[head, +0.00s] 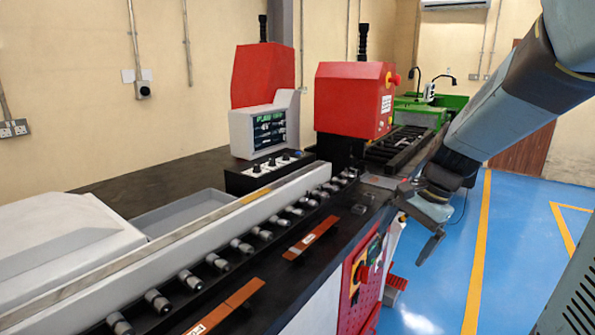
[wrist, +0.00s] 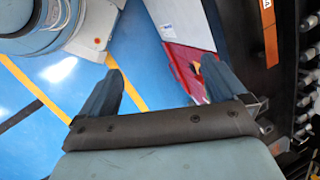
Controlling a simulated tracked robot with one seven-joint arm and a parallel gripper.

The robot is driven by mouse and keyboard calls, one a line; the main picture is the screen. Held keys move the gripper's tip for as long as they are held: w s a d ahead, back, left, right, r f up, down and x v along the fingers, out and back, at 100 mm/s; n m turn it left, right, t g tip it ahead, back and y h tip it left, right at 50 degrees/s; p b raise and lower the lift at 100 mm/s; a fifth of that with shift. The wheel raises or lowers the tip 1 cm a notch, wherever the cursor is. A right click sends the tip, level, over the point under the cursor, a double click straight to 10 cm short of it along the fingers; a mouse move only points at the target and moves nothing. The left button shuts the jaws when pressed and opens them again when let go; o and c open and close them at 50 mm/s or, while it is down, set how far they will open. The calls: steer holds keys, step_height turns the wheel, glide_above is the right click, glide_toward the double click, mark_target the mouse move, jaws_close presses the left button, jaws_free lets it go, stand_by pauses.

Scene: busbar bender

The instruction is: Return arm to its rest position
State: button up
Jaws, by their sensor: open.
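My arm reaches in from the upper right of the head view. My gripper (head: 415,222) is beside the front edge of the busbar bender (head: 345,215), over or just in front of its black top. In the wrist view my gripper (wrist: 165,85) shows two blue-grey fingers spread wide apart, with nothing between them. Beyond the fingers are the blue floor and the machine's red front panel (wrist: 190,65). In the head view the far finger and the exact gap to the machine's edge are hard to tell.
A row of grey rollers (head: 242,246) and copper bars (head: 312,238) lie along the machine top. A red control panel (head: 365,270) is on its front. A monitor (head: 265,128) and red bending head (head: 353,98) stand behind. Blue floor (head: 520,230) is clear at right.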

steer(key=s+d+r+n+t+h, duration=0.1)
steer(key=s+r+n+t+h, duration=0.3)
steer(key=s+r+n, duration=0.5)
steer(key=shift+s+n+t, duration=0.5)
steer(key=shift+s+n, duration=0.2)
steer(key=shift+s, duration=0.5)
steer(key=shift+d, duration=0.1)
